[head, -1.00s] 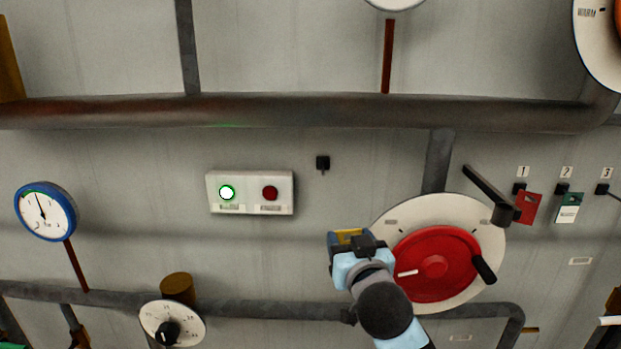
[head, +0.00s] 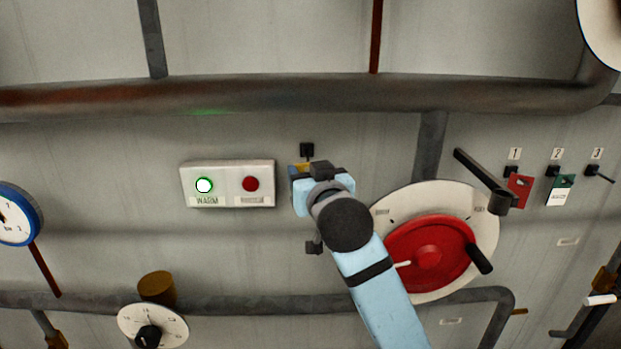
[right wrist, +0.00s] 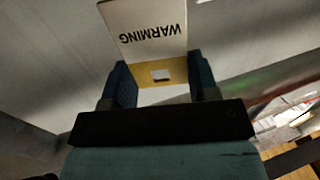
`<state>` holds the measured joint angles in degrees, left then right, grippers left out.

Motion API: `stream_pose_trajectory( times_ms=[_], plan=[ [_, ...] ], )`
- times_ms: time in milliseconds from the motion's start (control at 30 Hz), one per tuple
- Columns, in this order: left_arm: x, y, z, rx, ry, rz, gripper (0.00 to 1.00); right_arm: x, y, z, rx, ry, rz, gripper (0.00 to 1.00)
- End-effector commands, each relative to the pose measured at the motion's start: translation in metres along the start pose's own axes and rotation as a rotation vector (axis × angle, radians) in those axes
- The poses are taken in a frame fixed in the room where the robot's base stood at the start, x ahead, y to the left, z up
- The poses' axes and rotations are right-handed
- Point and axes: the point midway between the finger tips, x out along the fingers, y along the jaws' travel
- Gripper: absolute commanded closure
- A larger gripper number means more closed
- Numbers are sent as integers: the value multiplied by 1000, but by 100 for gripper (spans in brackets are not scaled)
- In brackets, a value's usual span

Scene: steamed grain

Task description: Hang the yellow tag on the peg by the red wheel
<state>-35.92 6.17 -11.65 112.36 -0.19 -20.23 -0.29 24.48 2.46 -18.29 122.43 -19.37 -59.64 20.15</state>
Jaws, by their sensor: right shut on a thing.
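The yellow tag (right wrist: 150,74) is between the fingers of my right gripper (right wrist: 163,85) in the right wrist view. It has a yellow band with a slot and a white part reading WARMING. In the head view only a bit of yellow (head: 297,168) shows past my right gripper (head: 308,168). The black peg (head: 307,149) is on the wall just above the gripper, up and left of the red wheel (head: 432,255). Whether tag and peg touch is hidden. My left gripper is not in view.
A white box (head: 228,184) with a lit green-ringed lamp and a red button is left of the gripper. A thick pipe (head: 300,93) runs above. Red (head: 519,190) and green-white (head: 561,189) tags hang on numbered pegs at right, near a black lever (head: 482,179).

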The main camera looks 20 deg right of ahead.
Motion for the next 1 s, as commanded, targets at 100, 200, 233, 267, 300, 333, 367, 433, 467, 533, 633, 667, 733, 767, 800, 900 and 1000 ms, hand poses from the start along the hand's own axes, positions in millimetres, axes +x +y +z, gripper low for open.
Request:
stream_pose_trajectory(
  times_ms=[100,200,233,267,300,333,367,433,467,533,633,667,733,767,800,900,1000],
  plan=[
    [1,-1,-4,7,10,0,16,7,2,0,0,2,0,69],
    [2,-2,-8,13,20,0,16,13,4,1,-1,2,0,69],
    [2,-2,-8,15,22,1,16,15,4,2,-2,2,0,69],
    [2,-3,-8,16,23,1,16,16,5,2,-2,2,0,69],
    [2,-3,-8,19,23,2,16,19,5,2,-2,2,0,69],
    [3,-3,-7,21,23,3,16,20,6,2,-2,2,0,69],
    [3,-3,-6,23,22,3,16,22,6,2,-2,2,0,69],
    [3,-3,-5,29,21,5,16,26,7,3,-2,2,0,69],
    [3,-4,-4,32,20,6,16,28,8,3,-1,2,0,69],
    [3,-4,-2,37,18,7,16,32,9,4,-1,1,0,69],
    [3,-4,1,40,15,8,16,38,10,4,-1,1,0,69],
    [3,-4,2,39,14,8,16,40,11,4,-1,2,0,69],
    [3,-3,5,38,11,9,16,44,12,4,-1,2,1,69],
    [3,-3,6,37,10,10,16,45,12,4,-1,2,1,69],
    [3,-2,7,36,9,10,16,48,13,4,-1,1,1,69],
    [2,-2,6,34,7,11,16,53,15,3,0,1,1,69],
    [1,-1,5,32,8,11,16,58,16,4,1,0,1,69]
  ],
)
